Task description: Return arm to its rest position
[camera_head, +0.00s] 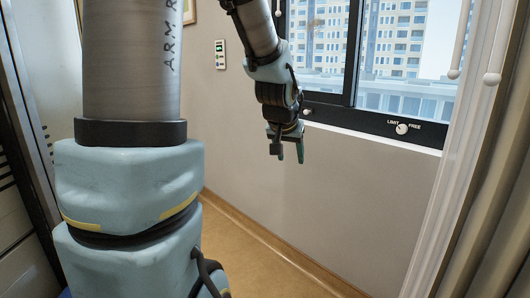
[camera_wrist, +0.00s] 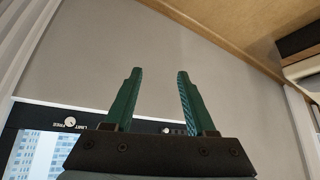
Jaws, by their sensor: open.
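My gripper (camera_head: 286,152) hangs from my raised arm in the head view, fingers pointing down, in front of the wall below the window. In the wrist view its two green fingers (camera_wrist: 158,95) stand apart with nothing between them. The gripper is open and empty. In the head view it appears close to the left end of the window sill, but I cannot tell the exact gap.
The window (camera_head: 400,50) has a dark frame with a LIMIT/FREE knob (camera_head: 402,129), also seen in the wrist view (camera_wrist: 70,122). White cords (camera_head: 461,40) and a curtain (camera_head: 500,200) are at right. A switch panel (camera_head: 220,54) is on the wall (camera_head: 340,190). The floor (camera_head: 260,265) shows bare.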

